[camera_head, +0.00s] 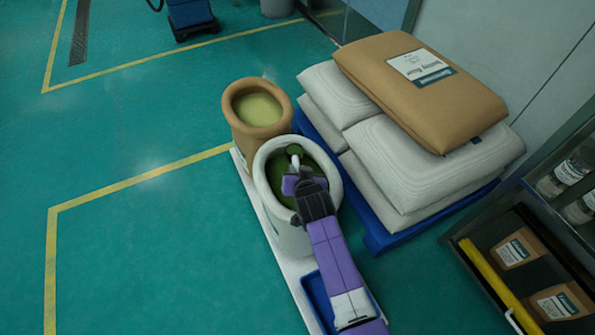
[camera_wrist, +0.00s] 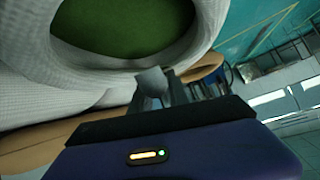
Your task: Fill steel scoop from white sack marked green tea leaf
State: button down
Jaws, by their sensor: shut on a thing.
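The white sack (camera_head: 287,236) stands open and upright on a pale low strip, with green leaf inside. Its marking cannot be read from here. Its rim (camera_wrist: 205,38) and the green leaf (camera_wrist: 130,28) fill the top of the wrist view. My gripper (camera_head: 297,183) is over the sack mouth, reaching in from the front. It is shut on the steel scoop (camera_wrist: 152,82), of which a small grey part shows in the wrist view. In the head view a pale bit of the scoop (camera_head: 295,160) shows against the green. The scoop's bowl and any load in it are mostly hidden.
A brown open sack (camera_head: 236,128) with yellowish contents stands just behind the white one. To the right, a blue pallet (camera_head: 376,236) bears stacked white sacks and a brown sack (camera_head: 420,90). A blue tray (camera_head: 318,300) lies in front. Floor at left is clear.

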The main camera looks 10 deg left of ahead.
jog(key=shift+r+p, duration=3.9)
jog(key=shift+r, duration=1)
